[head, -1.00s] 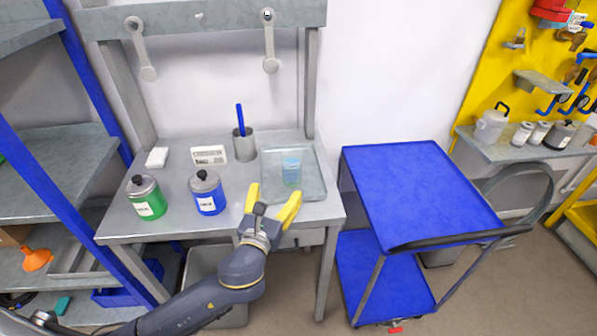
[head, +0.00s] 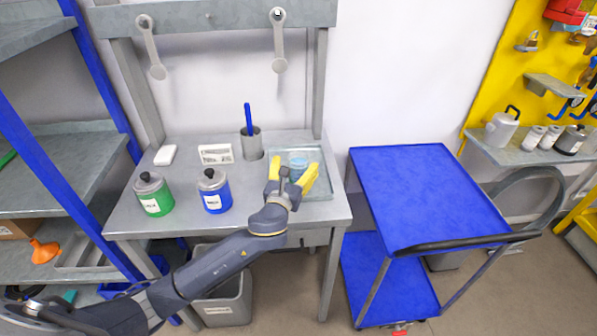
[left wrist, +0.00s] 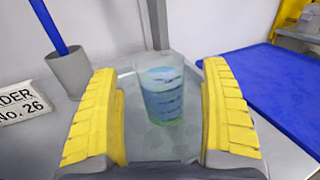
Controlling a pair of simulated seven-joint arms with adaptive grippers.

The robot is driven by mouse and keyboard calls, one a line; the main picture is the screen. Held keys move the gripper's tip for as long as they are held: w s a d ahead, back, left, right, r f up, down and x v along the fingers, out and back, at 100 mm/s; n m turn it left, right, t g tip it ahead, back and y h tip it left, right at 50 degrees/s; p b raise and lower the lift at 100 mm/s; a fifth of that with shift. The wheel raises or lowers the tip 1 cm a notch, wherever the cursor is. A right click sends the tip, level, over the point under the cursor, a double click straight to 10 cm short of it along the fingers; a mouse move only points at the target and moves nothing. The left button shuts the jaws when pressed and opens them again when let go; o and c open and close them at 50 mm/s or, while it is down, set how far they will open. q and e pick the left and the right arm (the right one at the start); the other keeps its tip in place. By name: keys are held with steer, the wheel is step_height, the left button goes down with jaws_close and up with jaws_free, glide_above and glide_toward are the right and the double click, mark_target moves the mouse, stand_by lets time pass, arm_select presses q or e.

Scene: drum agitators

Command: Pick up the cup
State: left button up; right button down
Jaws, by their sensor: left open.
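The cup (head: 298,163) is a clear, blue-tinted cup on a glassy grey tray (head: 322,190) at the right of the workbench. In the head view it is partly hidden behind my left gripper (head: 292,177). In the left wrist view the cup (left wrist: 164,95) stands upright, centred ahead between the yellow fingers of my left gripper (left wrist: 165,125). These fingers are open, one on each side, and a gap shows between them and the cup. My right gripper is not in view.
A grey holder (head: 252,145) with a blue pen stands left of the tray. A green canister (head: 153,196), a blue canister (head: 214,192), a white block (head: 165,155) and a label sign (head: 215,154) stand further left. A blue cart (head: 425,190) is right of the bench.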

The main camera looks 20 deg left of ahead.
arm_select(q)
steer(key=shift+w+f, duration=0.1)
steer(key=shift+w, duration=1.5)
steer(key=c, duration=1.5)
